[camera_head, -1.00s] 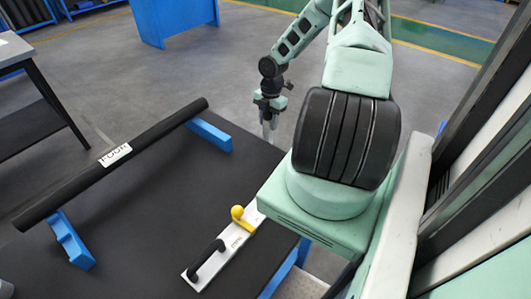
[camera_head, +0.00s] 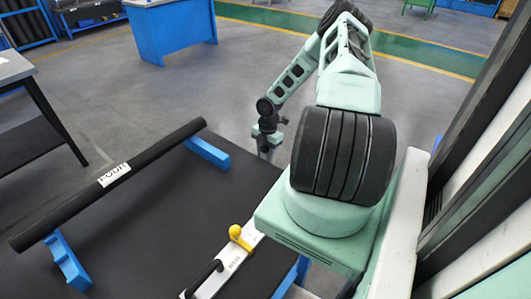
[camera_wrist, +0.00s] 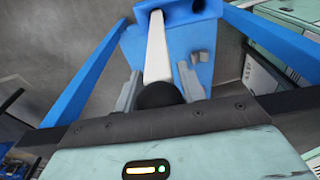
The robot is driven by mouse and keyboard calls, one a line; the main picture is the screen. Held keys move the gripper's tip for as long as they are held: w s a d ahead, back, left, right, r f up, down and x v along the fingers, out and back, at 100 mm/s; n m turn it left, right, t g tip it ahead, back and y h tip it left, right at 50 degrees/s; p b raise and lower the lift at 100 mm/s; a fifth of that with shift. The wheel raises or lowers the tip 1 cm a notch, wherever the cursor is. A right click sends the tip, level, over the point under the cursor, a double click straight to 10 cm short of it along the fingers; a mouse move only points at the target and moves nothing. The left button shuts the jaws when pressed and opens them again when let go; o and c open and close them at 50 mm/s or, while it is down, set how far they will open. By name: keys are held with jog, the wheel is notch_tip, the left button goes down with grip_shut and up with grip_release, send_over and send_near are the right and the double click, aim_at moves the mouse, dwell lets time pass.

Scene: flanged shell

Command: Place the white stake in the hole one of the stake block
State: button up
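The white stake (camera_wrist: 156,45) shows in the wrist view as a pale bar with a dark rounded near end (camera_wrist: 160,94). My gripper (camera_wrist: 160,82) has one grey finger on each side of this end and appears shut on it. The stake points away from my palm. Its far end overlaps a blue block-like part (camera_wrist: 200,38) with dark openings near the top edge; I cannot tell whether it touches or enters one. In the head view my gripper (camera_head: 266,150) hangs pointing down beside the far right edge of the black table, with the stake hard to make out.
The black table (camera_head: 170,225) carries a black bar (camera_head: 70,205) labelled "FOUR" on blue supports (camera_head: 207,152). A white plate (camera_head: 232,258) with a yellow knob (camera_head: 236,233) and black handle (camera_head: 204,280) lies near the right edge. Blue rails (camera_wrist: 88,70) flank the wrist view.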

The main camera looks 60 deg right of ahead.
jog(key=o, duration=0.3)
jog(key=shift+o, duration=0.2)
